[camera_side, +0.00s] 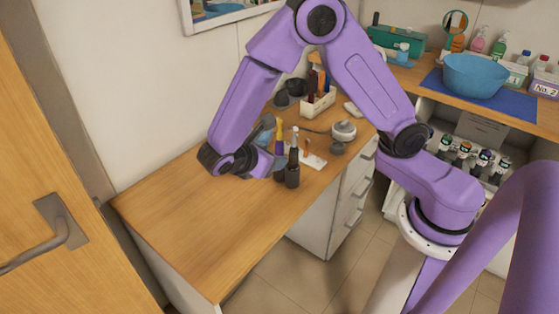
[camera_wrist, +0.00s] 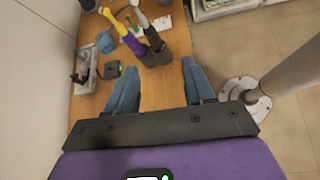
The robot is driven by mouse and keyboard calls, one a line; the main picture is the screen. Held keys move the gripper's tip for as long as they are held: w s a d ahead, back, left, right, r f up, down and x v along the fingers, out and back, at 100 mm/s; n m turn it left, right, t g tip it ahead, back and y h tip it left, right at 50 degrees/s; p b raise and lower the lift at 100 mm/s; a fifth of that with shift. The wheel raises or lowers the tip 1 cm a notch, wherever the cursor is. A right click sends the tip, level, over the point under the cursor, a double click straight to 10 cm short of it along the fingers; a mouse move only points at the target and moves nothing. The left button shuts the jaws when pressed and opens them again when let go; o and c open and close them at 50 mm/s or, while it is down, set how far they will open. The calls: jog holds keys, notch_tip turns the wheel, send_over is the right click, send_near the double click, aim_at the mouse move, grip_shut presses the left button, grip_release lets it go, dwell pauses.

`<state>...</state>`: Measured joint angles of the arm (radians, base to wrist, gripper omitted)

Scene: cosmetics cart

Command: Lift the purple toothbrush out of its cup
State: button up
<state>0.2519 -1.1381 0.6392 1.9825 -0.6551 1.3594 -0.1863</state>
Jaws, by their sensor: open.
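In the side view the toothbrush (camera_side: 279,135) stands upright beside a dark one with a pale tip (camera_side: 294,150). Dark cups (camera_side: 292,178) stand on the wooden counter below them. My gripper (camera_wrist: 158,67) is open and empty, its two blue-grey fingers pointing toward the cups. In the side view my gripper (camera_side: 270,148) is just left of the toothbrushes and hides part of the purple one's cup.
A white organiser (camera_side: 318,104) and a round white-topped item (camera_side: 344,130) stand farther back. A blue item (camera_wrist: 105,42) and a small dark box (camera_wrist: 112,70) lie left of the cups. The near counter (camera_side: 200,240) is clear; a wall borders its left.

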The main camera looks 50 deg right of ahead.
jog(key=w+f+n+t+h, duration=0.25)
jog(key=w+f+h, duration=0.2)
jog(key=w, duration=0.25)
send_near(278, 140)
jog(key=shift+n+g, duration=0.25)
jog(key=shift+g, duration=0.2)
jog(key=x, duration=0.5)
jog(key=shift+w+d+r, duration=0.1)
jog(key=shift+w+r, duration=0.05)
jog(key=shift+w, duration=0.25)
jog(key=shift+x, duration=2.7)
jog(key=shift+s, duration=0.15)
grip_shut()
